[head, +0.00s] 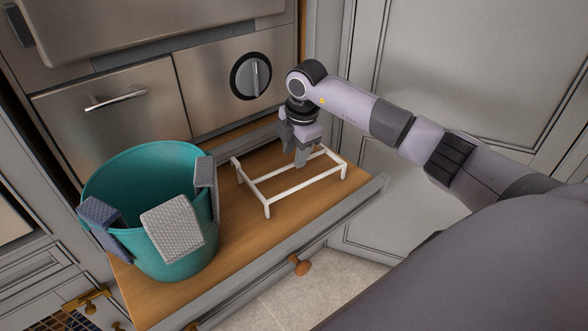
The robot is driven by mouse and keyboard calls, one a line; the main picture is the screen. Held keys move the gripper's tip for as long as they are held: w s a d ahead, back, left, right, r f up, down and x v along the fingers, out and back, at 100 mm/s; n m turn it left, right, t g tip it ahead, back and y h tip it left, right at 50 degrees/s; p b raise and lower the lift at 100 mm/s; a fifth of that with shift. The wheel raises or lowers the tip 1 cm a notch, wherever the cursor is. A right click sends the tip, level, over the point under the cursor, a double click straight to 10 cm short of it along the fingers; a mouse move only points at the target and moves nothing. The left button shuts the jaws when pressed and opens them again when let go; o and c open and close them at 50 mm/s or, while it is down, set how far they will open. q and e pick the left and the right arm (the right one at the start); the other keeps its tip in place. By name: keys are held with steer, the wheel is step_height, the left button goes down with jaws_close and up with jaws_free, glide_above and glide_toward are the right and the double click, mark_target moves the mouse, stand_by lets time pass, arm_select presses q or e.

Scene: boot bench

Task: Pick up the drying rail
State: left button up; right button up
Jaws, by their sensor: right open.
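The drying rail is a white rectangular frame (293,189) on short legs. It stands on the wooden floor of an open drawer (232,230), right of a teal bucket. My right gripper (301,160) points down over the back part of the rail. Its fingers overlap the rail's far side in the picture; I cannot tell whether they touch it. The gripper is open, with nothing seen held in it. My left gripper is out of view.
The teal bucket (160,160) stands in the drawer with several grey textured cloths or pads (172,229) over its rim. Behind are steel fronts with a handle (115,100) and a round knob (250,76). The drawer front has a wooden knob (300,265). Grey cabinet doors stand at the right.

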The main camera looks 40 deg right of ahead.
steer(key=f, duration=0.3)
steer(key=shift+w+a+f, duration=0.1)
steer(key=shift+w+f, duration=0.1)
steer(key=shift+w, duration=0.1)
steer(key=shift+c, duration=0.3)
jaws_close()
steer(key=shift+r, duration=0.1)
stand_by(0.8)
